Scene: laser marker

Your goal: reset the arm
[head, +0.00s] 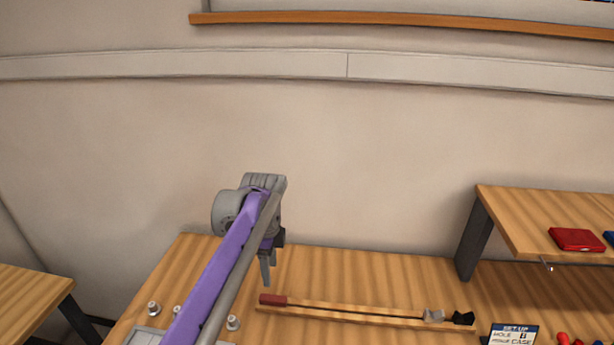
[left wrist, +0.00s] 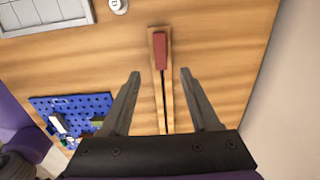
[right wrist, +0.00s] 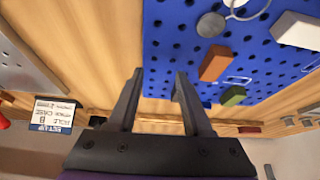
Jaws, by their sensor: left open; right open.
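My left arm comes into the head view with a purple link, and its gripper (head: 266,270) hangs over the far part of the wooden table (head: 340,265). In the left wrist view my left gripper (left wrist: 160,76) is open, its fingers apart with nothing held. Below it, seen between the fingers, is a thin rod with a red handle (left wrist: 160,52) on a wooden strip (left wrist: 155,75). My right gripper is outside the head view. In the right wrist view the right gripper (right wrist: 158,74) is open and empty, near a blue pegboard (right wrist: 200,70).
A raised wooden shelf (head: 530,210) with a red case (head: 577,239) stands at the right. A setup sign (head: 512,335) sits at the bottom right. Brown (right wrist: 214,64) and green (right wrist: 233,96) blocks are on the pegboard. Several round knobs and a grey panel lie beside my left arm.

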